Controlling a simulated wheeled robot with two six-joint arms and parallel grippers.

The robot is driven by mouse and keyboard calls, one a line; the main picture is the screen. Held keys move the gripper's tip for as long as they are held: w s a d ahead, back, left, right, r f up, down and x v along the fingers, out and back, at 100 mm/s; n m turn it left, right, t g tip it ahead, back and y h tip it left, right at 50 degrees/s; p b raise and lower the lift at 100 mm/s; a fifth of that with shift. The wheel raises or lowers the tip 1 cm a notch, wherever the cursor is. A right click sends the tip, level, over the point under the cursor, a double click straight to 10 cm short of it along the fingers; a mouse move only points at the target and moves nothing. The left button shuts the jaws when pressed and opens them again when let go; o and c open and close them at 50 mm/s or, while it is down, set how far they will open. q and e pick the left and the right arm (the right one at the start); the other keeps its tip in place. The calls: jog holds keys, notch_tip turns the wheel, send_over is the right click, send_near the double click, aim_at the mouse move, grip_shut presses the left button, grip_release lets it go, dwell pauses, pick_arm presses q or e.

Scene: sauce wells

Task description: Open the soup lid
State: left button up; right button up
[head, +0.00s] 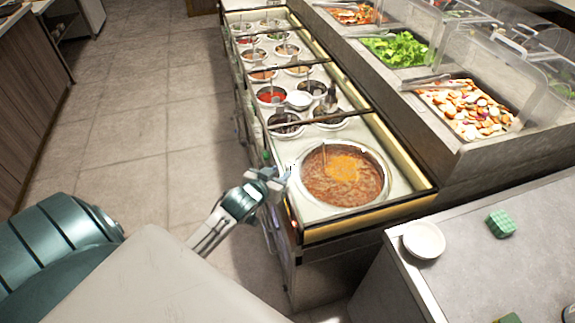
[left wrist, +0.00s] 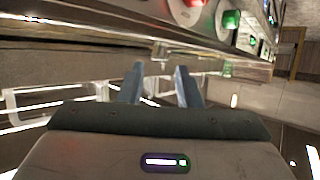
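The round soup well (head: 343,176) sits in the near end of the counter, with reddish-brown soup and an orange patch showing in it. A thin upright handle (head: 323,156) stands at its left part. I cannot make out a separate lid; whether a clear one covers the soup is unclear. My left gripper (head: 281,182) is beside the counter's left edge, left of the well and apart from it. In the left wrist view the two blue-grey fingers of this gripper (left wrist: 159,82) are spread with nothing between them. My right gripper is not in view.
Several small sauce wells (head: 270,96) line the counter behind the soup. Food trays under clear guards (head: 482,50) stand at the right. A white bowl (head: 424,239) and a green block (head: 501,223) lie on the near table. Floor (head: 140,130) is clear at left.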

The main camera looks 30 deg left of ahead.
aim_at(287, 168)
pick_arm(q)
jog(key=shift+p+x, duration=0.55)
jog(key=shift+x, duration=2.2)
jog(key=shift+d, duration=0.1)
grip_shut()
